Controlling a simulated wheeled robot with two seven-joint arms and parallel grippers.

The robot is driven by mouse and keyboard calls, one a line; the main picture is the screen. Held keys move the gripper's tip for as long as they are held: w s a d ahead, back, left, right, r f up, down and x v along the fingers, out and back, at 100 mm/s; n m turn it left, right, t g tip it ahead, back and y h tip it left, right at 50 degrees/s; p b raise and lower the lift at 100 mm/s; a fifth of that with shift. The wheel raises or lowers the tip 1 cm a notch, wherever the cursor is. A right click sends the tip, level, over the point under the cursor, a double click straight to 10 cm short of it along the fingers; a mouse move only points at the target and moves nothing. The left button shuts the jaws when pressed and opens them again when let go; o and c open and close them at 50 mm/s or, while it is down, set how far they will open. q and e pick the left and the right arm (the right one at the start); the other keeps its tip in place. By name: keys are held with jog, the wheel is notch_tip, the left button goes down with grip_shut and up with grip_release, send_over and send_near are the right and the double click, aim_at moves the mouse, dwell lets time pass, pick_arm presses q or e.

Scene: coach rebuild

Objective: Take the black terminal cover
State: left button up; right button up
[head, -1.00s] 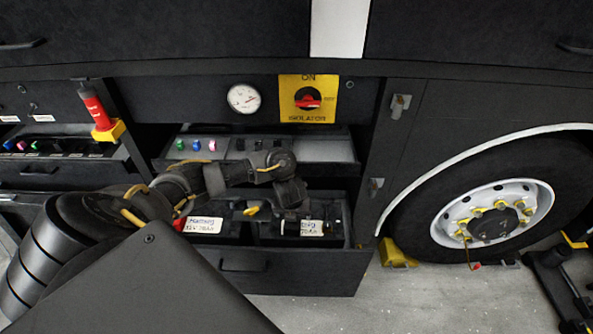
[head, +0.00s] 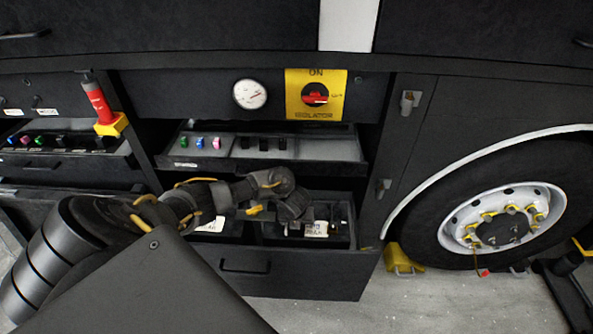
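I cannot tell for certain which is the black terminal cover. My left arm reaches in from the left across the drawer. My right gripper is not in view.
Small green, blue and pink pieces (head: 200,142) sit in the tray's left part. A gauge (head: 250,94) and a yellow isolator panel (head: 315,95) are above. A red-and-yellow tool (head: 101,108) stands at left. A wheel (head: 505,215) with a yellow chock (head: 403,258) is at right.

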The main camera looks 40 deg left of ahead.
pick_arm(q)
jog(key=c, duration=1.1)
jog(key=shift+o, duration=0.2)
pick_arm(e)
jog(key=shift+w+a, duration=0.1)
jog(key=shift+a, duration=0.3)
pick_arm(q)
jog(key=shift+r, duration=0.1)
